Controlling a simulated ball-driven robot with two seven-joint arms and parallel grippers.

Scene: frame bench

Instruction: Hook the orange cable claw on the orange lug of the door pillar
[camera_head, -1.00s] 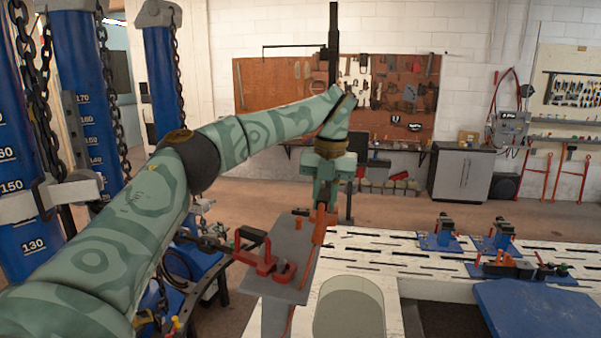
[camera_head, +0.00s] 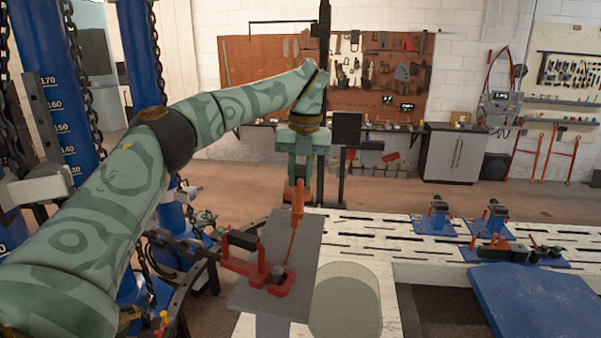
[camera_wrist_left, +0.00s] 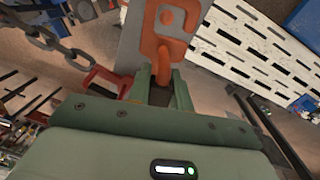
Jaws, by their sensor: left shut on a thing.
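My left gripper (camera_head: 299,182) is shut on the orange cable claw (camera_head: 297,204), which hangs upright below it in the head view. A thin orange strip runs down from the claw in front of the grey door pillar plate (camera_head: 304,240). In the left wrist view the fingers (camera_wrist_left: 163,88) close on the lower end of the claw (camera_wrist_left: 157,50), and the grey plate (camera_wrist_left: 133,38) lies beyond it. My right gripper is not in view.
A red clamp (camera_head: 258,268) sits on the plate's left side. A slotted white bench (camera_head: 375,238) with several blue fixtures lies to the right, with a blue panel (camera_head: 540,305) in front. Blue posts with chains (camera_head: 75,85) stand at the left.

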